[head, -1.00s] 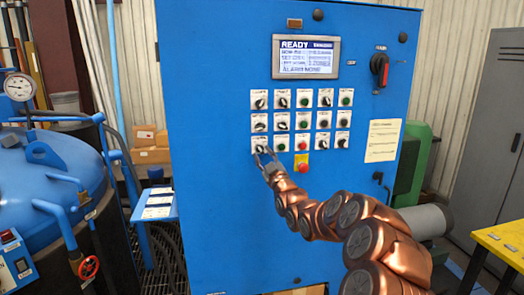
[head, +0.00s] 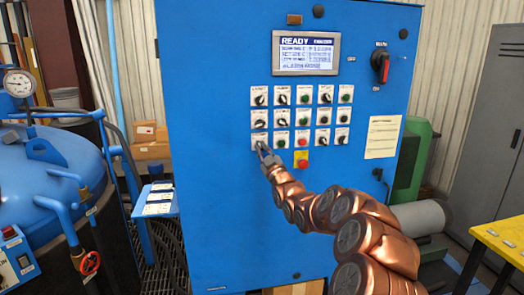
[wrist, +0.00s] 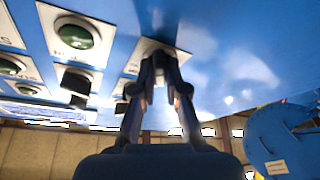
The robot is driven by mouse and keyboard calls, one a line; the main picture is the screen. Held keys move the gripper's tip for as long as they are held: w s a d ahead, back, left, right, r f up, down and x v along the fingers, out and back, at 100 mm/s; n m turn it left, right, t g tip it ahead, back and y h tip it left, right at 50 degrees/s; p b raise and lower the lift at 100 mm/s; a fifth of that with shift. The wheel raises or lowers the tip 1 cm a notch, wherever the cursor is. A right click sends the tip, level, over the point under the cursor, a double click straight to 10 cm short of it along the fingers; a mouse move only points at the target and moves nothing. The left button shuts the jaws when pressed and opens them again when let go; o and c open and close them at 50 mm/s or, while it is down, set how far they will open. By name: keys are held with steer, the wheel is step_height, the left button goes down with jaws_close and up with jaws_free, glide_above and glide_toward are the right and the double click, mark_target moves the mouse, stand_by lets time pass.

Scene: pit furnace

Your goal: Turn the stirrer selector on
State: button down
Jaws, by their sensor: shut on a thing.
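The blue control cabinet (head: 220,215) carries rows of knobs and buttons on white plates. The selector in the bottom row at the far left (head: 258,139) is mostly hidden by my gripper (head: 262,150), which reaches up to it from the lower right. In the wrist view my gripper (wrist: 153,70) has its two fingers closed in on the knob in front of a white plate (wrist: 158,48). The knob itself is hidden between the fingertips, so its angle cannot be read. The labels are too small to read.
A display (head: 306,53) above the knobs reads READY. A red emergency button on a yellow plate (head: 301,160) is just right of my gripper. The blue furnace vessel (head: 50,165) stands at left, a yellow table (head: 500,240) at right.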

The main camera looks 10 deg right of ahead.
steer(key=shift+f+m+b, duration=0.15)
steer(key=shift+m+b, duration=0.25)
steer(key=shift+b, duration=0.25)
steer(key=shift+a+r+m+h+b, duration=0.15)
steer(key=shift+m+h+b, duration=1.45)
steer(key=shift+m, duration=1.15)
steer(key=shift+a+m+h+b, duration=0.1)
steer(key=shift+m+h+b, duration=1.5)
steer(key=shift+m, duration=1.2)
steer(key=shift+a+r+m+h+b, duration=0.15)
steer(key=shift+m+h+b, duration=1.05)
steer(key=shift+m+b, duration=1.15)
steer(key=shift+f+m+p, duration=0.1)
steer(key=shift+m+p, duration=0.3)
steer(key=shift+m, duration=0.2)
steer(key=c, duration=1.2)
jaws_free()
